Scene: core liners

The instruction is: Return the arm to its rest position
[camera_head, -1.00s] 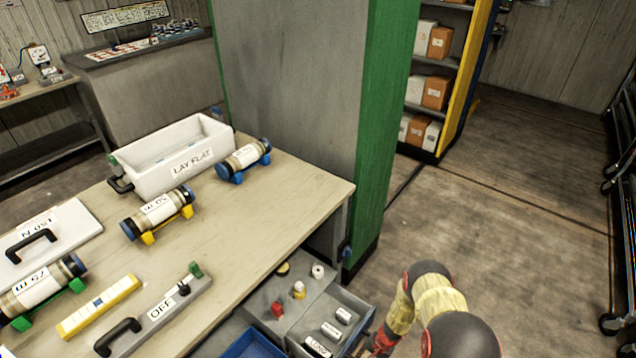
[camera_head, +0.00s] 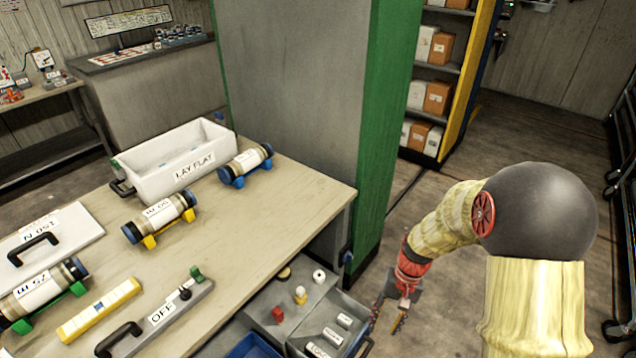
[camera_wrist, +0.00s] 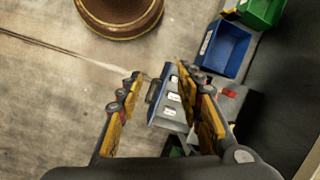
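My arm is raised at the right of the head view, bent, with the forearm slanting down to the left. My gripper (camera_head: 390,315) hangs just right of the open drawer (camera_head: 352,328), pointing down. It also shows in the wrist view (camera_wrist: 160,85), with its two yellow-and-dark fingers spread apart and nothing between them that it holds. The drawer with white-labelled pieces (camera_wrist: 168,107) shows below and beyond the fingers there.
The workbench (camera_head: 240,225) carries a white LAY FLAT tray (camera_head: 168,182), core tubes on coloured cradles and a switch bar marked OFF (camera_head: 160,318). A grey-and-green partition (camera_head: 385,130) stands behind. A blue bin (camera_head: 252,346) is near the drawer. Open floor (camera_head: 530,140) lies to the right.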

